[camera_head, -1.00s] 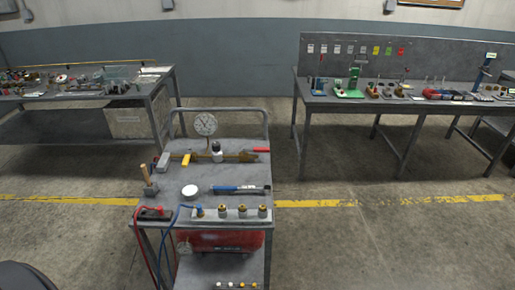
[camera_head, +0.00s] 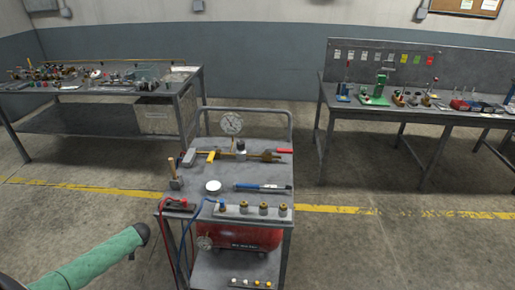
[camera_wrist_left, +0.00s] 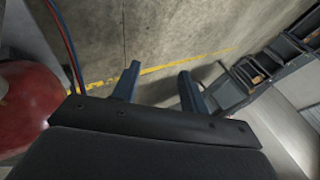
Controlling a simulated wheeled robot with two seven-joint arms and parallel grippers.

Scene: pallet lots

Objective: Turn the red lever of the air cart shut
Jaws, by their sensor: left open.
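The air cart (camera_head: 225,177) stands in front of me in the head view. Its red lever (camera_head: 284,150) is at the right end of a brass pipe (camera_head: 262,156) on the cart's top, behind a blue tool. A dial gauge (camera_head: 232,123) stands behind the pipe. My left gripper (camera_wrist_left: 158,84) is open and empty in the left wrist view, over the floor and apart from the lever. The cart's red tank (camera_wrist_left: 28,100) shows at that view's left edge. The lever is not visible there. My right gripper is not in view.
A hammer (camera_head: 175,176), a white round lid (camera_head: 213,187) and a blue tool (camera_head: 262,187) lie on the cart top. Red and blue hoses (camera_wrist_left: 65,40) hang at the cart's left side. Workbenches stand at back left (camera_head: 90,93) and right (camera_head: 425,108). Floor right of the cart is clear.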

